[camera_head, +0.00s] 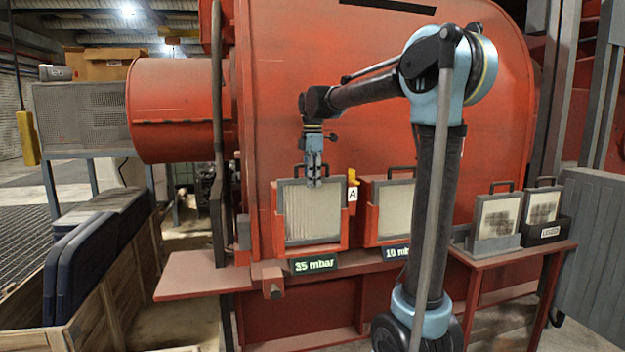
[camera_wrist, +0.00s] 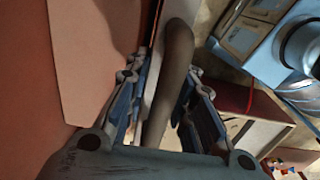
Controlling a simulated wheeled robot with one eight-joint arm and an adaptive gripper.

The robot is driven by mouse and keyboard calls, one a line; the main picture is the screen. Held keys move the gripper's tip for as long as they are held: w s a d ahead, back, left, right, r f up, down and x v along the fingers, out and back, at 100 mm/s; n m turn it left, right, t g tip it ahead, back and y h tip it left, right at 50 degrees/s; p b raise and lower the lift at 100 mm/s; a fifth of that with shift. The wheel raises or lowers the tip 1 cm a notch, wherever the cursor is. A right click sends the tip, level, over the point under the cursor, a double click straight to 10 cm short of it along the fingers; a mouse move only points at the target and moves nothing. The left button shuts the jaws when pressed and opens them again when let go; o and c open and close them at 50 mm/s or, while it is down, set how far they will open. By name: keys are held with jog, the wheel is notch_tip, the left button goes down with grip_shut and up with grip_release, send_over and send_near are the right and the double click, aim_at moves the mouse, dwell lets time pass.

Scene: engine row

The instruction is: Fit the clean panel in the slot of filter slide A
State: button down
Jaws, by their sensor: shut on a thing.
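A pale pleated panel (camera_head: 312,216) with a grey frame stands upright at filter slide A (camera_head: 344,236), a red holder marked by the tag A (camera_head: 352,195). The slide's red sides and bottom show around the panel; I cannot tell whether it is fully down. My gripper (camera_head: 314,182) points down at the panel's top edge and is shut on its dark handle, which is partly hidden. In the wrist view the handle is a dark bar (camera_wrist: 172,75) between the fingers of my gripper (camera_wrist: 163,100).
A yellow lever (camera_head: 353,177) is beside slide A. A second slide to its right holds another pale panel (camera_head: 396,210). Displays read 35 mbar (camera_head: 315,264) and 10 mbar, partly hidden. Two dark-marked panels (camera_head: 497,215) (camera_head: 542,206) stand in holders on the right red table.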

jog(key=shift+f, duration=0.4)
jog(key=c, duration=1.3)
grip_release()
jog(key=shift+r, duration=0.1)
notch_tip(320, 180, up, 12)
jog(key=shift+f, duration=0.15)
jog(key=s+d+f+m, duration=0.6)
jog(key=s+d+f, duration=0.1)
jog(key=s+d, duration=0.15)
jog(key=s+d+f+m, duration=0.4)
jog(key=s+f, duration=0.3)
jog(key=f, duration=0.3)
jog(key=s+d+f+m+t, duration=0.1)
jog(key=s+d+f+m, duration=0.3)
jog(key=s+f+m, duration=0.2)
jog(key=s+d+f+m+t, duration=0.1)
jog(key=s+d+f+m, duration=0.4)
jog(key=s+f, duration=0.5)
notch_tip(320, 180, down, 4)
jog(key=shift+f, duration=0.25)
